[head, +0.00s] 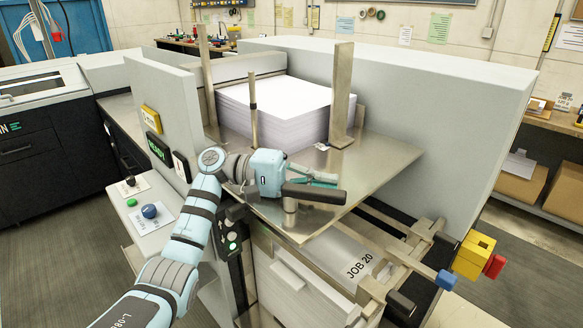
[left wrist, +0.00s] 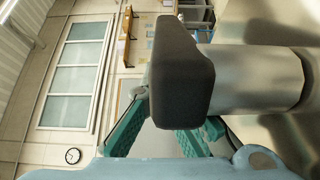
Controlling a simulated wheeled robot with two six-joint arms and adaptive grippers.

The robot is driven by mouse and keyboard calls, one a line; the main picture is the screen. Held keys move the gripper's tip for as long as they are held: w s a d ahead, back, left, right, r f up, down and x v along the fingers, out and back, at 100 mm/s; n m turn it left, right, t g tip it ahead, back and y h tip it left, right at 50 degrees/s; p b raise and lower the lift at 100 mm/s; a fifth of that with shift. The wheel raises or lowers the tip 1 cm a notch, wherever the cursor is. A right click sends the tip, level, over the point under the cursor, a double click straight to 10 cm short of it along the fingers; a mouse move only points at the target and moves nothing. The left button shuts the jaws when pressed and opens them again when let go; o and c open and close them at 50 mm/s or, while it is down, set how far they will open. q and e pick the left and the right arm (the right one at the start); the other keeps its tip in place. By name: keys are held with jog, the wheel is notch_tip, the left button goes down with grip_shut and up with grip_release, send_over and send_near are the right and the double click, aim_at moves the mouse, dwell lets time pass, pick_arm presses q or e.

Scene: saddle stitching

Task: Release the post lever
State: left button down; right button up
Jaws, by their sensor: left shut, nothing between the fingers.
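The post lever (head: 318,194) is a dark bar on a short metal cylinder at the front of the steel feed table (head: 385,165). It points to the right in the head view. In the left wrist view the lever's dark end (left wrist: 182,70) and the metal cylinder (left wrist: 258,80) are very close to the camera. My left gripper (head: 325,180), with teal fingers, is just behind the lever, shut and empty. Its fingers (left wrist: 165,135) are partly hidden by the lever in the left wrist view. I cannot tell whether they touch it. My right gripper is not in view.
A stack of white paper (head: 275,105) lies on the feed table between upright metal posts (head: 342,95). A control panel (head: 150,210) is at the left. A yellow block with a red knob (head: 494,266) is at the lower right.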

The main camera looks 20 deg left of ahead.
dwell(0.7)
pick_arm(q)
notch_tip(320, 180, up, 10)
dwell(0.4)
jog(key=shift+a+f, duration=0.1)
jog(key=shift+a, duration=0.05)
